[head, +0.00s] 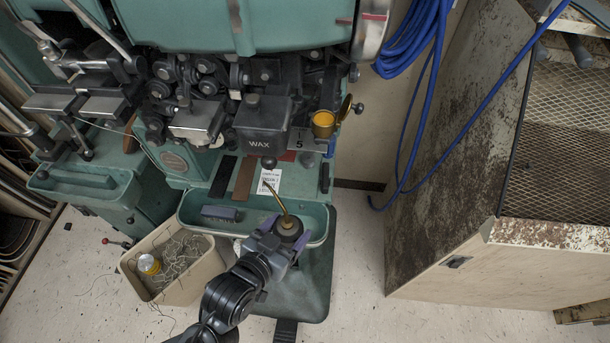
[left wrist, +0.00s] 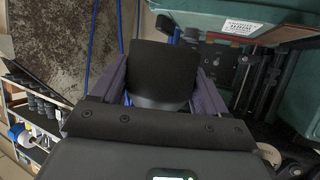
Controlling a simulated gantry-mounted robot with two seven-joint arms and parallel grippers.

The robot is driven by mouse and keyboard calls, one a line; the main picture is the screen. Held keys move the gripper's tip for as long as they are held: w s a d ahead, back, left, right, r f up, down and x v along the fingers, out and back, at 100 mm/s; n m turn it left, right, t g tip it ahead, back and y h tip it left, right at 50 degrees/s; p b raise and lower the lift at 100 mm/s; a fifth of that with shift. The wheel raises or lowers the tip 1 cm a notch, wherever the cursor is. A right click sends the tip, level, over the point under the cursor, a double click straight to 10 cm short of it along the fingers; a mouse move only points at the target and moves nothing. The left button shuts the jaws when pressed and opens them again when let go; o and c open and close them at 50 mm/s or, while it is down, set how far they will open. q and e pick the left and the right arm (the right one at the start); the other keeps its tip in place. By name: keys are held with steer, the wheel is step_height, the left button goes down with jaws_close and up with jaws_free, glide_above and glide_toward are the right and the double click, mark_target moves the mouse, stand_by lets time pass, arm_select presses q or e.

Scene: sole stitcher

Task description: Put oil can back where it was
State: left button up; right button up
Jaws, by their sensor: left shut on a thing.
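The oil can has a dark round body (head: 289,226) and a thin brass spout (head: 275,199) pointing up and to the left in the head view. My left gripper (head: 284,238) is shut on the can's body and holds it over the right part of the green tray (head: 182,219) at the front of the stitcher. I cannot tell whether the can touches the tray. In the left wrist view the can's black body (left wrist: 160,75) sits between the two purple fingers, and its spout is hidden. My right gripper is in neither view.
The green stitcher with a WAX box (head: 262,125) and an open yellow cup (head: 323,122) stands behind the tray. A brush (head: 220,213) lies in the tray's left part. A beige bin (head: 173,275) of thread stands at front left. A rusty cabinet (head: 455,165) stands at right.

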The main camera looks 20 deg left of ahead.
arm_select(q)
steer(key=w+a+b, duration=0.1)
steer(key=w, duration=0.5)
glide_above(300, 184)
steer(key=shift+s+f+b, duration=0.15)
steer(key=shift+f+b, duration=0.45)
steer(key=shift+f, duration=0.1)
steer(key=shift+s+f, duration=0.25)
steer(key=shift+f, duration=0.3)
step_height(300, 184, down, 4)
steer(key=shift+w+f+b, duration=0.1)
steer(key=shift+f+b, duration=0.05)
steer(key=shift+b, duration=1.05)
steer(key=shift+w+f, duration=0.1)
steer(key=shift+f, duration=0.1)
steer(key=shift+w+r, duration=0.1)
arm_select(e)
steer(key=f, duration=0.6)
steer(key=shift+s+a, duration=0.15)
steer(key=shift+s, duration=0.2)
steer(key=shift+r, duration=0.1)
